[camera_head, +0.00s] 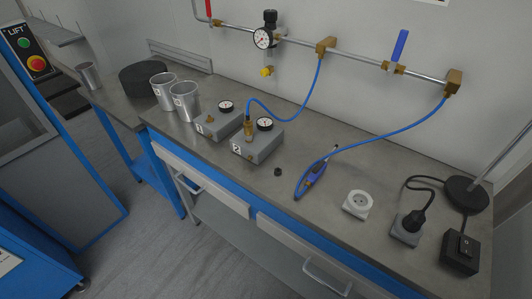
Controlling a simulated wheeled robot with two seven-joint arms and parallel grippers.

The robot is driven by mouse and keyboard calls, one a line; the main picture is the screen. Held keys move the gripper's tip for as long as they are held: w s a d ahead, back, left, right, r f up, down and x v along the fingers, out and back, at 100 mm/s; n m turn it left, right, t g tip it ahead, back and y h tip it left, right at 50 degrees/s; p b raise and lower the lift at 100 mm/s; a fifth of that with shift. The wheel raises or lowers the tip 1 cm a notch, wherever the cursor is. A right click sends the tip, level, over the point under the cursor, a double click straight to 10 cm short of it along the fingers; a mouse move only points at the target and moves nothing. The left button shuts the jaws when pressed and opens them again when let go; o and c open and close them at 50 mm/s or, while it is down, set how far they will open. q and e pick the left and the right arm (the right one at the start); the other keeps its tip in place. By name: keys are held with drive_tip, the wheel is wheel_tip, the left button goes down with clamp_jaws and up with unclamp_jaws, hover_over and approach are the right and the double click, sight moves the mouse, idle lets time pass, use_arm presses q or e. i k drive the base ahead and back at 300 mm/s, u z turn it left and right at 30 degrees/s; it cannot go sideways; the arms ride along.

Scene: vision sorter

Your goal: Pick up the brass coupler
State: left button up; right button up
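A brass coupler (248,128) stands upright at the end of a blue hose (296,119), by the back left of the grey box marked 2 (259,143). It looks joined to a fitting on that box, but I cannot tell whether it is seated. The hose arches up from it and runs to a brass fitting (326,46) on the wall pipe. The grey box marked 1 (216,123) stands to its left, with a gauge and a small brass fitting on top. Neither of my grippers is in view.
Two metal cups (184,101) stand left of the boxes. A blue air tool (314,172) on another hose, a small dark cap (278,172), a white socket (357,204) and a black switch box (460,253) lie to the right. The front bench strip is mostly clear.

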sight(248, 131)
drive_tip(key=z, duration=3.15)
drive_tip(key=k, duration=0.85)
drive_tip(key=u, duration=1.4)
